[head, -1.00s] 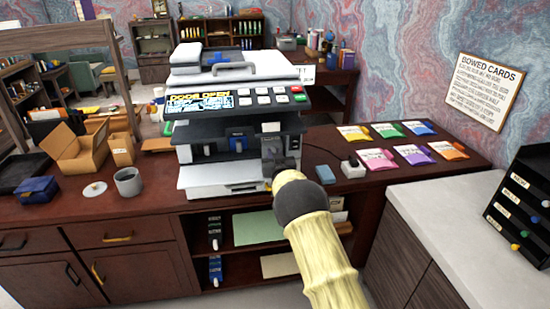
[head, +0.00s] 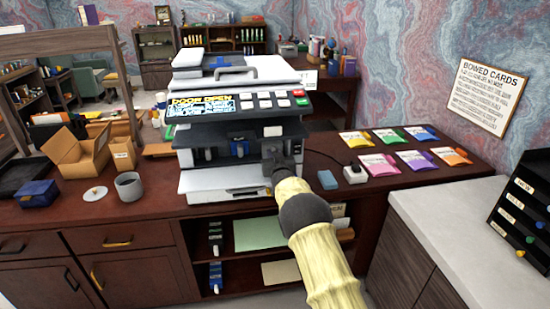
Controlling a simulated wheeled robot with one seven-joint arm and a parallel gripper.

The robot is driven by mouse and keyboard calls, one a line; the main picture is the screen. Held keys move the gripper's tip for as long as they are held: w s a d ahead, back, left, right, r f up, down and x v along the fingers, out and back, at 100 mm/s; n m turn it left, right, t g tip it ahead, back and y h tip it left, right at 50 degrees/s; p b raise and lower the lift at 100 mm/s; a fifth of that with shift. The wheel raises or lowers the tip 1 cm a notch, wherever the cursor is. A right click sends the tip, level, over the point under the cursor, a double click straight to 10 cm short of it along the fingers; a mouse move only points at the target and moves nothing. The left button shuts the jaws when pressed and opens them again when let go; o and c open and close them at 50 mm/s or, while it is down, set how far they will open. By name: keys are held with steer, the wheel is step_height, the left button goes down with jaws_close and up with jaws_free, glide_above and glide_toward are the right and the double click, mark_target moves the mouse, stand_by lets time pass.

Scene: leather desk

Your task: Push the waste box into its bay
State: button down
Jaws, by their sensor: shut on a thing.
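The printer (head: 240,80) stands on the dark wooden desk with its front open, and its screen reads "DOOR OPEN". Inside the open front are a blue-fronted unit (head: 239,146) in the middle and another at the left. The waste box (head: 271,147) appears as a dark grey block at the right end of the opening. My gripper (head: 276,166) is at this right end, shut on the waste box. The arm comes in from the lower right. The fingertips and the grip are small and mostly hidden, and I cannot tell how deep the box sits.
The printer's pale lower front (head: 222,182) juts out below the opening. Right of my gripper lie a blue block (head: 327,179) and a white plug box (head: 354,174). Coloured packets (head: 378,164) lie further right. A grey mug (head: 129,186) and an open carton (head: 78,158) stand left.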

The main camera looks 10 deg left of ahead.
steer(key=shift+w+a, duration=0.2)
steer(key=shift+w, duration=0.5)
steer(key=c, duration=1.2)
jaws_free()
steer(key=b+v, duration=0.3)
steer(key=v, duration=1.4)
steer(key=shift+s+d+r, duration=0.1)
steer(key=shift+s, duration=0.05)
